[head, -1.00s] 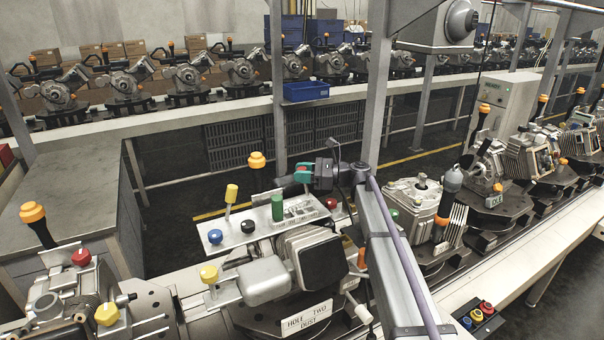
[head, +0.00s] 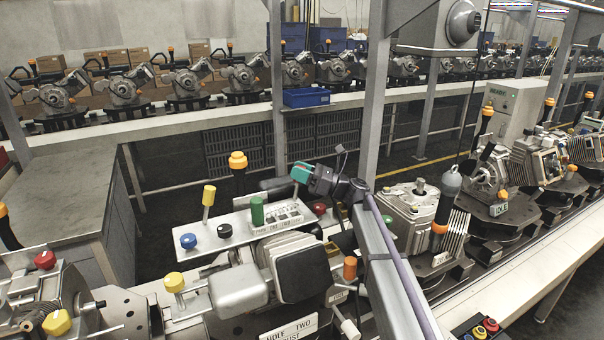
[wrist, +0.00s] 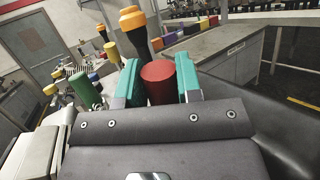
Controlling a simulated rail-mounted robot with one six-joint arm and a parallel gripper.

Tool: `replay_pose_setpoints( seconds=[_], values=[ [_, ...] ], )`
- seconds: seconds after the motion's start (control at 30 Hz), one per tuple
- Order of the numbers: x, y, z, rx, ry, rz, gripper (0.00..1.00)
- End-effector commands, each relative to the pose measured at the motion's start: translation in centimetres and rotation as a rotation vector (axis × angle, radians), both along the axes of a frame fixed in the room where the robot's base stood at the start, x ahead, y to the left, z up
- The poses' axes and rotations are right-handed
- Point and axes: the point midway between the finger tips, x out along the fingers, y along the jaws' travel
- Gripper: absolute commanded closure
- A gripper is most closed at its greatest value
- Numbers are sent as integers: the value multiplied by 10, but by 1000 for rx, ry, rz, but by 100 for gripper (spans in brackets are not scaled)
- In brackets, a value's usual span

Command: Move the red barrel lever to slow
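In the wrist view a red barrel (wrist: 158,82) stands between the teal fingertips of my gripper (wrist: 157,80). The fingers flank it closely on both sides and look shut on it. In the head view my gripper (head: 301,172) is above the right part of the white control panel (head: 232,240). There the red barrel is hidden, apparently behind the near finger. A green barrel (head: 257,211) stands to the left of my gripper. The slotted plate (head: 278,216) has small lettering that I cannot read with certainty.
A tall black lever with an orange top (head: 238,161), a yellow barrel (head: 208,196), a blue knob (head: 188,241) and a black knob (head: 225,230) stand on or near the panel. A red knob (head: 319,208) is below my gripper. Grey machine housings fill the front.

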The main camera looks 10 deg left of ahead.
Motion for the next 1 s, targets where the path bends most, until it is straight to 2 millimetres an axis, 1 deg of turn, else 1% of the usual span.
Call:
replay_pose_setpoints(
  seconds=[0.03,0.23,0.47,0.57,0.67,0.83,0.87,1.0],
  values=[
    [-1,1,0,0,-1,2,63],
    [-1,1,0,-1,0,1,44],
    [0,0,0,-1,0,1,43],
    [0,-4,-3,-1,0,0,43],
    [0,-16,-8,0,-1,-1,43],
    [1,-51,-22,0,-1,-1,43],
    [1,-59,-17,0,-1,-1,43],
    [2,-90,-16,0,-1,-1,43]
  ],
)
